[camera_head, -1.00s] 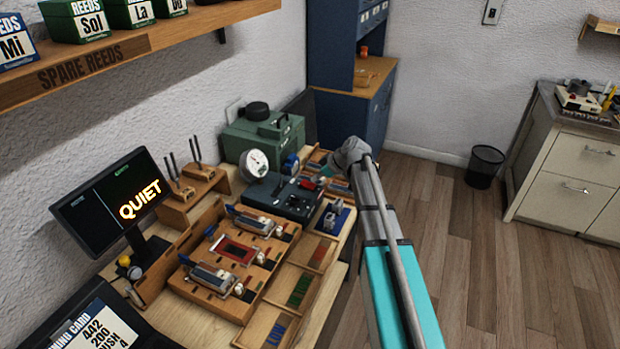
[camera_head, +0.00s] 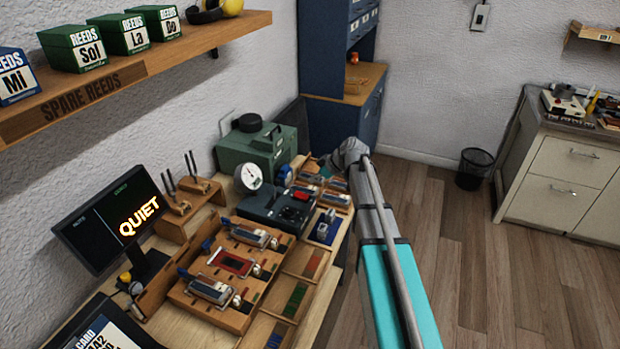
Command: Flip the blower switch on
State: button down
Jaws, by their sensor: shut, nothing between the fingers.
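A dark blue box (camera_head: 264,205) with a round white gauge (camera_head: 248,177) and small knobs sits on the workbench. A small red part (camera_head: 303,195) shows at its right end; I cannot tell whether it is the blower switch. A green machine (camera_head: 258,150) with a black cap stands behind the box, against the wall. No blower label is readable. My gripper (camera_head: 325,168) is at the end of my arm, to the right of the green machine and above the bench's far end. It is shut and empty; its fingers are small and partly hidden by my wrist.
A wooden reed jig (camera_head: 215,300) and small parts trays (camera_head: 303,262) fill the bench's near part. A monitor (camera_head: 110,222) reading QUIET stands at left. A shelf (camera_head: 150,75) holds reed boxes. A blue cabinet (camera_head: 335,120) stands behind. The floor (camera_head: 480,270) at right is clear.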

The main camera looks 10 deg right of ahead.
jog(key=d+f+p+v, duration=0.1)
jog(key=p+v, duration=0.3)
jog(key=v, duration=0.4)
jog(key=shift+s, duration=0.3)
jog(key=s+a+f+m+g+h, duration=0.1)
jog(key=s+m+h, duration=0.1)
jog(key=s, duration=0.6)
jog(key=s+a+f+m+g+h, duration=0.2)
jog(key=s+m, duration=0.3)
jog(key=s, duration=0.3)
jog(key=s+a+f+m+g+h, duration=0.1)
jog(key=s+a+m+h, duration=0.1)
jog(key=s, duration=0.6)
jog(key=shift+f+m+g+h, duration=0.3)
jog(key=shift+f+m+h, duration=0.15)
jog(key=shift+m, duration=0.75)
